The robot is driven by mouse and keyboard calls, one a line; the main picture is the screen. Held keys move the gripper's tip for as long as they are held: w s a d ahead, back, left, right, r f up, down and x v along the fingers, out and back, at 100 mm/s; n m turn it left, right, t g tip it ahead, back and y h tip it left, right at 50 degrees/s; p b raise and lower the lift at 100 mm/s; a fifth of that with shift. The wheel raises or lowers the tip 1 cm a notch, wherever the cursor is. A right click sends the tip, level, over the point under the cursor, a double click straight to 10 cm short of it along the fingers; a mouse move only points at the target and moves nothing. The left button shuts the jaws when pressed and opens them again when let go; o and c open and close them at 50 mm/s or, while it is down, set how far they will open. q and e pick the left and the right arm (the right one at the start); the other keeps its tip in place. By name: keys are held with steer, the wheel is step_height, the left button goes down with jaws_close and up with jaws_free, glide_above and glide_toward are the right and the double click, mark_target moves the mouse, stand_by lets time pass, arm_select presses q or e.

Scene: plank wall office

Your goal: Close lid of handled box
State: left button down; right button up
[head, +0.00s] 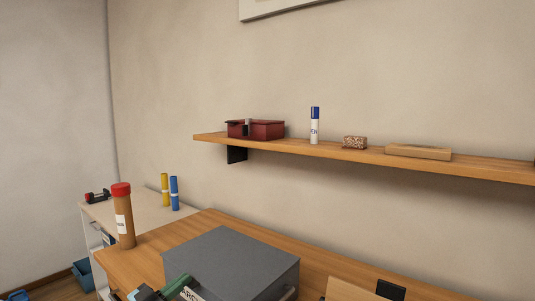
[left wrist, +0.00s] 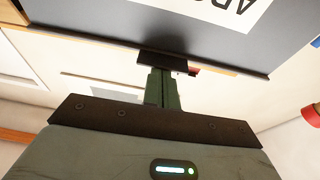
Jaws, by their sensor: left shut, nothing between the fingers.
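The grey handled box (head: 232,258) stands on the wooden desk in the head view. Its broad grey top looks flat and level, and I see no raised lid; I cannot tell whether a small gap is left at the rim. A white label with dark letters (head: 192,292) is on its front side, and it also shows in the left wrist view (left wrist: 215,10). My left gripper (head: 186,280) is at the box's front left, shut and empty. In the left wrist view its closed fingertips (left wrist: 162,62) overlap the box's edge; contact is unclear. My right gripper is not in view.
A brown tube with a red cap (head: 123,215) stands on the desk (head: 205,222) left of the box. A wooden item (head: 350,291) and a dark block (head: 390,290) are at its right. A wall shelf (head: 370,156) holds a dark red box (head: 262,130) and small items.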

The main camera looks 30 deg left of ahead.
arm_select(q)
steer(key=shift+s+f, duration=0.1)
steer(key=shift+f, duration=0.65)
step_height(320, 180, up, 6)
steer(key=p, duration=0.4)
steer(key=d+f+b+v, duration=0.1)
steer(key=v, duration=0.9)
steer(key=shift+a+f, duration=0.3)
steer(key=shift+a, duration=0.15)
steer(key=shift+w, duration=0.25)
